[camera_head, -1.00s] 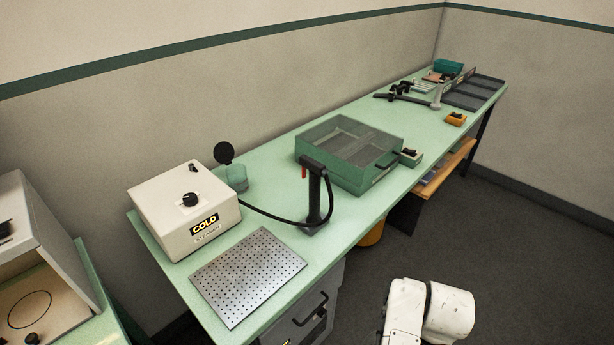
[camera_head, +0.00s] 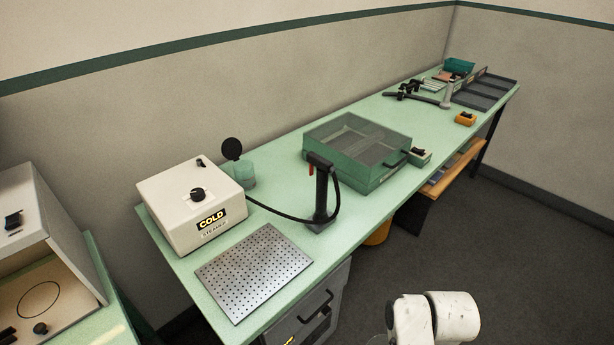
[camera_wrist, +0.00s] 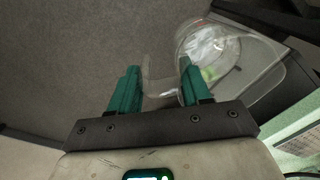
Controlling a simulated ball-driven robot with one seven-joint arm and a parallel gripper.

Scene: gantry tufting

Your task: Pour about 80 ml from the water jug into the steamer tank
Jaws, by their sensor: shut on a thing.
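The clear water jug (camera_wrist: 240,62) shows in the wrist view, with a pale shine inside; its water level cannot be made out. My gripper (camera_wrist: 158,82) has its two green fingers shut on the jug's clear handle. The jug and gripper do not show in the head view. The steamer (camera_head: 192,208) is a white box with a black knob and a "COLD" label, at the near left of the green bench. The steamer tank (camera_head: 243,175) is a translucent greenish cup at the steamer's back right. A round black lid (camera_head: 231,148) stands raised above it.
A perforated metal plate (camera_head: 253,272) lies in front of the steamer. A black steam wand (camera_head: 321,190) stands upright with its hose looping across the bench (camera_head: 275,232). A green mesh-topped box (camera_head: 357,150) is farther right. Open floor (camera_head: 490,260) lies right of the bench.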

